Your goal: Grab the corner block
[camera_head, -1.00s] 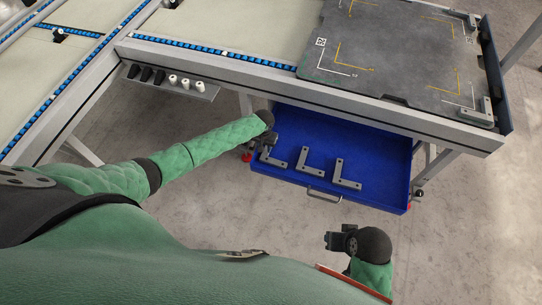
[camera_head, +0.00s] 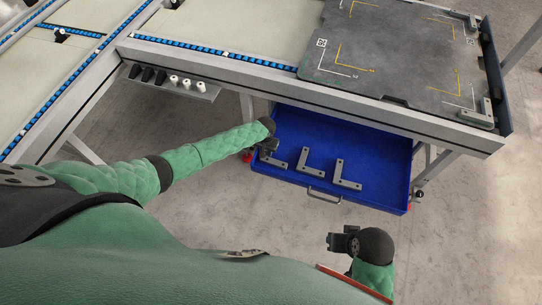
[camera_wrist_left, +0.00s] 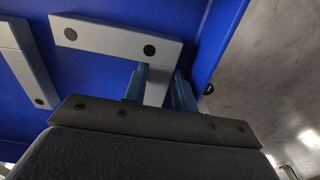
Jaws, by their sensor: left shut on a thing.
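Three grey L-shaped corner blocks lie in the blue drawer: a left one (camera_head: 278,162), a middle one (camera_head: 307,158) and a right one (camera_head: 345,176). My left gripper (camera_head: 267,153) is at the left block and partly covers it. In the left wrist view, my left gripper (camera_wrist_left: 160,88) has its two fingers on either side of one leg of that block (camera_wrist_left: 108,36), shut on it. The other leg, with two dark holes, lies across beyond the fingers. My right gripper (camera_head: 332,242) is away from the drawer, at the lower right; its finger opening is too small to judge.
The drawer (camera_head: 392,160) is pulled out under the workbench (camera_head: 250,67), whose front edge runs just behind it. A dark grey board (camera_head: 400,55) on the bench carries marked corners and grey blocks at its right side. Another block (camera_wrist_left: 28,62) lies left in the wrist view.

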